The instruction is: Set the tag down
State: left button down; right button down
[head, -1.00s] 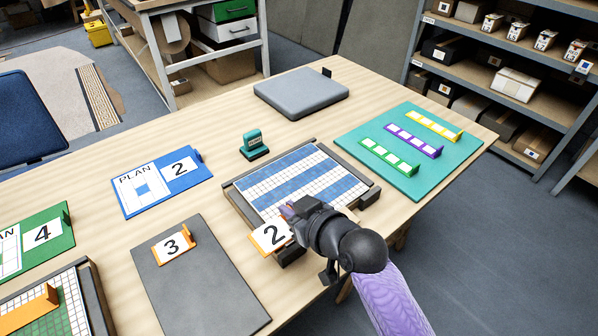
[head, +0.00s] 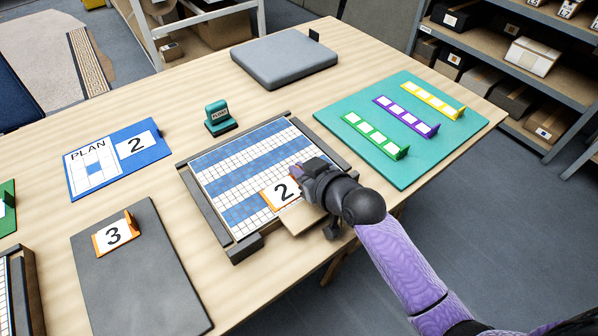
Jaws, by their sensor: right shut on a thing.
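The tag (head: 281,194), a white card with a black 2 and an orange edge, is in my right gripper (head: 298,174). The gripper is shut on it, and its fingertips are partly hidden. The tag appears over the near right part of the blue-and-white mosaic panel (head: 240,168); I cannot tell whether it touches. The panel lies in a dark frame (head: 203,212). A similar tag with a 3 (head: 114,233) stands on a dark grey board (head: 150,290) at the left front. My left gripper is not in view.
A blue plan board (head: 150,150) with a 2 lies left of the panel. A teal stamp-like block (head: 219,118) and a grey pad (head: 285,62) are behind it. A teal mat (head: 400,172) with green, purple and yellow strips lies right. Bare wood separates these.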

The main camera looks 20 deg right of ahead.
jog(key=shift+f, duration=0.1)
jog(key=c, duration=0.8)
grip_release()
jog(key=shift+r, duration=0.25)
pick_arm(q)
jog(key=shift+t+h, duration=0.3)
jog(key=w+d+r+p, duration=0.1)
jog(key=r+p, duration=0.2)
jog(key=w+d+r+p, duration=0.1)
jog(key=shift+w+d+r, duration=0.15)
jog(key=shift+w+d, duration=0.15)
pick_arm(e)
jog(key=v, duration=1.2)
